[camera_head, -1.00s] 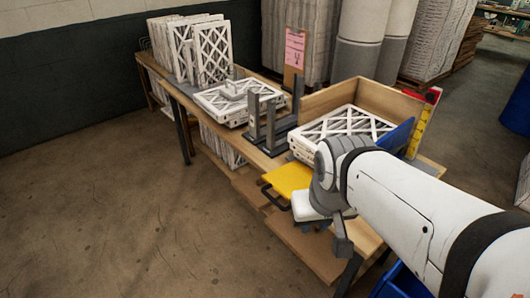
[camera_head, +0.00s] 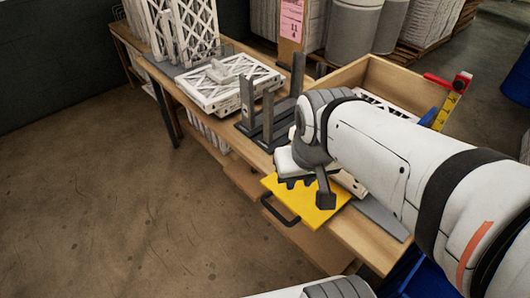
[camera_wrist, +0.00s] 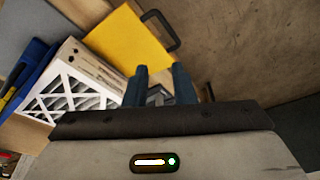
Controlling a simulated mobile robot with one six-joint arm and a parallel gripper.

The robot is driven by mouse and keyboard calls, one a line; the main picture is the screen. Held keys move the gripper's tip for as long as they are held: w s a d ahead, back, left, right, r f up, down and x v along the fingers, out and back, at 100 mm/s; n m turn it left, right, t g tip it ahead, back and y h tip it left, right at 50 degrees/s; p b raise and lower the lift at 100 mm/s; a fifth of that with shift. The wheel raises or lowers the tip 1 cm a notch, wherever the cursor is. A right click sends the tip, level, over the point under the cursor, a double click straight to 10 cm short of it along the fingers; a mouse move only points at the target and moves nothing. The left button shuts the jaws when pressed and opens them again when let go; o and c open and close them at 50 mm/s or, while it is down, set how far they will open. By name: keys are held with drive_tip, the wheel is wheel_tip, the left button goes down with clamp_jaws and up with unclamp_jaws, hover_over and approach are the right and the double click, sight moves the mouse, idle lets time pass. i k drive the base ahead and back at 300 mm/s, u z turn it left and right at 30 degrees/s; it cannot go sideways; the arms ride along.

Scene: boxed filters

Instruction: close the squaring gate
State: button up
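The squaring gate appears to be the yellow panel (camera_head: 320,216) with a black bar handle (camera_head: 279,209). It lies out flat at the front of the wooden box (camera_head: 352,75), over the bench edge. In the wrist view the yellow panel (camera_wrist: 130,42) is at the upper middle, its handle (camera_wrist: 162,30) on its right edge. My gripper (camera_wrist: 160,70) is open, with a gap between its two dark fingers and nothing held. The fingers are apart from the handle in the wrist view. In the head view my gripper hangs over the panel and hides part of it.
White-framed filters (camera_wrist: 75,92) sit inside the box, beside a blue panel (camera_wrist: 32,82). Dark grey uprights (camera_head: 268,115) stand left of the box. More filters (camera_head: 228,82) lie further along the bench. The floor (camera_head: 130,220) in front is clear.

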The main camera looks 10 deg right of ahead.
sight(300, 200)
drive_tip(key=k, duration=0.5)
drive_tip(key=z, duration=0.75)
drive_tip(key=k, duration=1.25)
drive_tip(key=u, duration=0.45)
drive_tip(key=i, duration=1)
drive_tip(key=u, duration=0.05)
